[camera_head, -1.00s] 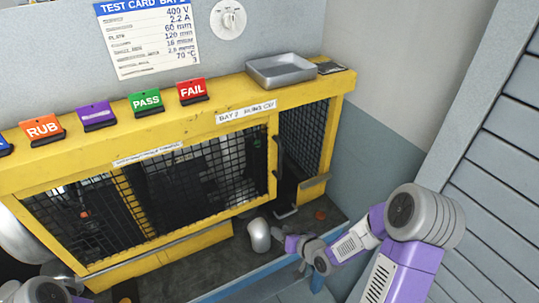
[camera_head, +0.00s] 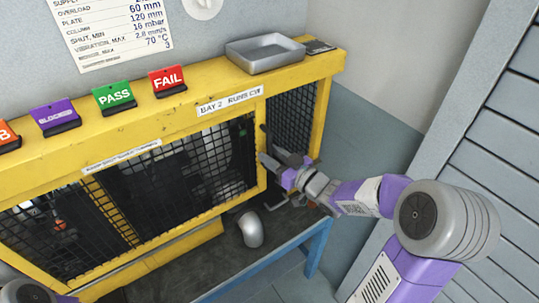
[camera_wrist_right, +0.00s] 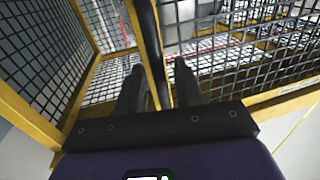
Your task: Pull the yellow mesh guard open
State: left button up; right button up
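The yellow mesh guard (camera_head: 170,188) is the black-meshed panel in a yellow frame across the front of the bench enclosure; it looks shut. Its dark upright handle (camera_head: 265,135) is at the guard's right edge, and in the right wrist view the handle (camera_wrist_right: 149,40) runs between my fingers. My right gripper (camera_head: 276,163) is at the handle's lower part. In the right wrist view my right gripper (camera_wrist_right: 158,72) is open, one finger on each side of the handle, with gaps showing. My left gripper is out of view.
A grey metal tray (camera_head: 265,56) and coloured cards, such as the red FAIL card (camera_head: 167,80), stand on the yellow top ledge. A rounded grey object (camera_head: 250,229) lies on the bench below the guard. A blue rail (camera_head: 318,245) runs along the bench front.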

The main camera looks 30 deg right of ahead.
jog(key=shift+w+a, duration=0.1)
jog(key=shift+w, duration=0.35)
jog(key=shift+c, duration=0.4)
grip_shut()
